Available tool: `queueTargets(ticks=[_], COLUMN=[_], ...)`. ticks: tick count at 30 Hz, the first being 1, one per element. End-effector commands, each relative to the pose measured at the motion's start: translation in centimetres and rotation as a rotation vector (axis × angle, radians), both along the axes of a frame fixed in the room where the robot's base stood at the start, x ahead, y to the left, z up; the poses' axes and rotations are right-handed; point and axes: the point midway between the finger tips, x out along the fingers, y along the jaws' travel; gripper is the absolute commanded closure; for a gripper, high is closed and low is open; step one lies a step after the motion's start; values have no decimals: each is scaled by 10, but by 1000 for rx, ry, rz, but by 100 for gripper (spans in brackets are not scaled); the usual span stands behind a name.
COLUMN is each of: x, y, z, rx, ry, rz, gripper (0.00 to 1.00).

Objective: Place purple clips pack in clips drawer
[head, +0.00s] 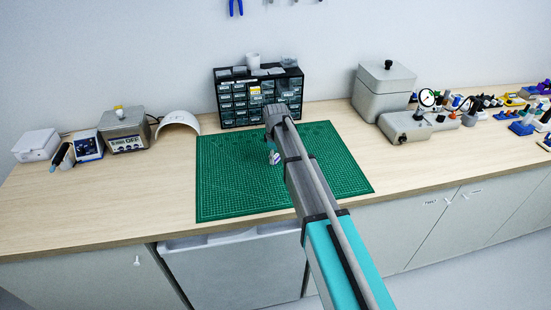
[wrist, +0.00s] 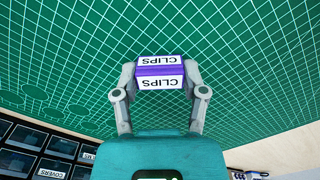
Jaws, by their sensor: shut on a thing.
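The purple clips pack (wrist: 160,71) has white bands lettered CLIPS. In the wrist view my gripper (wrist: 160,78) is shut on it, with one finger at each end, over the green mat. In the head view the pack (head: 275,157) shows as a small white and purple piece beside my arm; most of my gripper is hidden there. The dark drawer cabinet (head: 239,104) stands against the wall behind the mat. Its labelled drawers also show at lower left in the wrist view (wrist: 50,146), one reading COVERS. I cannot make out which drawer is for clips.
The green cutting mat (head: 225,180) is otherwise clear. A white arched piece (head: 178,122) and a soldering unit (head: 125,130) stand left of the cabinet. A large grey box (head: 383,90) stands right. Small cups and packs lie on the cabinet's top.

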Motion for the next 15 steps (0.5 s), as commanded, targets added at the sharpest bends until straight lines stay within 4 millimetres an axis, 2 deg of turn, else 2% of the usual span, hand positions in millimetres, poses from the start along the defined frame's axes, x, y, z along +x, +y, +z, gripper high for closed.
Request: queueTargets(ticks=[8, 15], x=[0, 0], y=[0, 0], z=[7, 25], rx=[0, 0], ry=[0, 0], rz=[0, 0], gripper=[74, 74])
